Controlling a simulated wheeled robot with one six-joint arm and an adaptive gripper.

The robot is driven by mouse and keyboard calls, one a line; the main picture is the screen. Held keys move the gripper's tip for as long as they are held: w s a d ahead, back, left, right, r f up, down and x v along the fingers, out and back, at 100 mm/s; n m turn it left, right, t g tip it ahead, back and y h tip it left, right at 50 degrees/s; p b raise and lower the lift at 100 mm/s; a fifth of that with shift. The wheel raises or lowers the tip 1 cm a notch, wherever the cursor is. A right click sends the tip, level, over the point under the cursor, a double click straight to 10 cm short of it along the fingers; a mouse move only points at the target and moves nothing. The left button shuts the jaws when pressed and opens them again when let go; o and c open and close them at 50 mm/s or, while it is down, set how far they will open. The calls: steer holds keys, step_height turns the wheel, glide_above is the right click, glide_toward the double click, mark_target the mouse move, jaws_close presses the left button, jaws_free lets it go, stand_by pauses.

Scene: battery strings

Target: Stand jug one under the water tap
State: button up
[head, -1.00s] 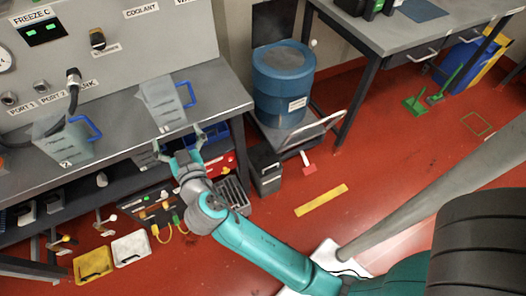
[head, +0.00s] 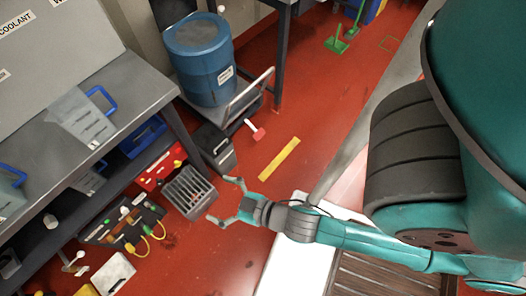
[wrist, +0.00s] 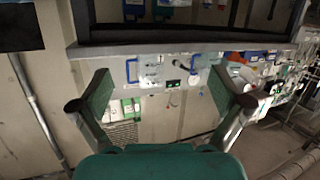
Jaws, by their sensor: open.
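My gripper (head: 227,201) is open and empty over the red floor, to the right of the bench and apart from both jugs. In the wrist view, its two fingers are spread wide with nothing between them.
The bench (head: 135,88) has a shelf below with a blue bin (head: 142,137). A grey crate (head: 188,191) and black box (head: 214,147) are near my gripper. A blue drum (head: 200,60) stands on a trolley.

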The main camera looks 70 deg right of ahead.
steer(key=s+r, duration=0.3)
steer(key=s, duration=0.5)
steer(key=s+d+r+m, duration=0.1)
steer(key=s+r, duration=0.2)
steer(key=s, duration=0.4)
steer(key=shift+s+d+h, duration=0.3)
steer(key=shift+s, duration=0.05)
